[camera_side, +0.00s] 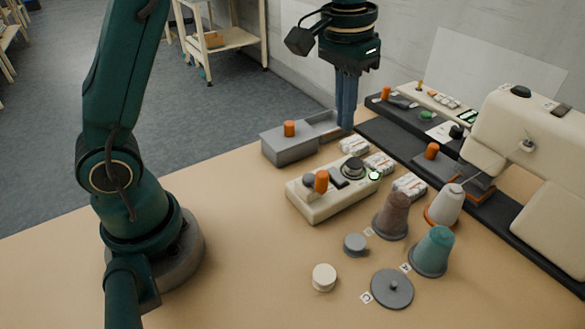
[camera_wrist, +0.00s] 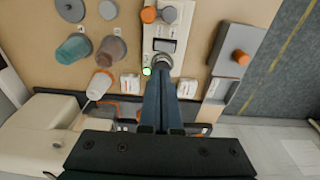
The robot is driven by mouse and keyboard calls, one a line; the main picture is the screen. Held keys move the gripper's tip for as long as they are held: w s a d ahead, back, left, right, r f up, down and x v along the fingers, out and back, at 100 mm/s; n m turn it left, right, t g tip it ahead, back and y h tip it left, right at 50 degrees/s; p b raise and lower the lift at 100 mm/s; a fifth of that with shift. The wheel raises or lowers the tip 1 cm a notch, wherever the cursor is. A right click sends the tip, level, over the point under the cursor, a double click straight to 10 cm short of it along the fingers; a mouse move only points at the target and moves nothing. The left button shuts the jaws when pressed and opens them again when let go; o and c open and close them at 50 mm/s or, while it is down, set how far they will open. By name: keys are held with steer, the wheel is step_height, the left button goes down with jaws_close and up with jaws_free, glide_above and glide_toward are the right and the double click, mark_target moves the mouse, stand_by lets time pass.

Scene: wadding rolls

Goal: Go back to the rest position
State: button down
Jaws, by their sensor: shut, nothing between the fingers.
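My gripper (camera_side: 346,127) points down with its long blue fingers shut together and nothing between them. In the side view it is raised above the back of the table, by the right end of the grey box. In the wrist view the shut fingers (camera_wrist: 165,84) reach toward the cream control box (camera_wrist: 165,32). That control box (camera_side: 326,204) has an orange knob, a dark round knob and a lit green button. How high the fingertips are over the table is hard to tell.
A grey box with an orange knob (camera_side: 289,128) stands left of the fingers. Brown (camera_side: 392,214), white (camera_side: 445,205) and teal (camera_side: 434,250) cones stand right of the control box. A large cream machine (camera_side: 530,130) fills the right.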

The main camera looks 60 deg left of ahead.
steer(key=s+r+t, duration=0.3)
steer(key=s+r, duration=0.3)
steer(key=s, duration=0.3)
steer(key=s+a+f+t, duration=0.1)
steer(key=s+f, duration=0.5)
steer(key=s, duration=0.1)
steer(key=shift+s+a, duration=0.15)
steer(key=shift+s, duration=0.1)
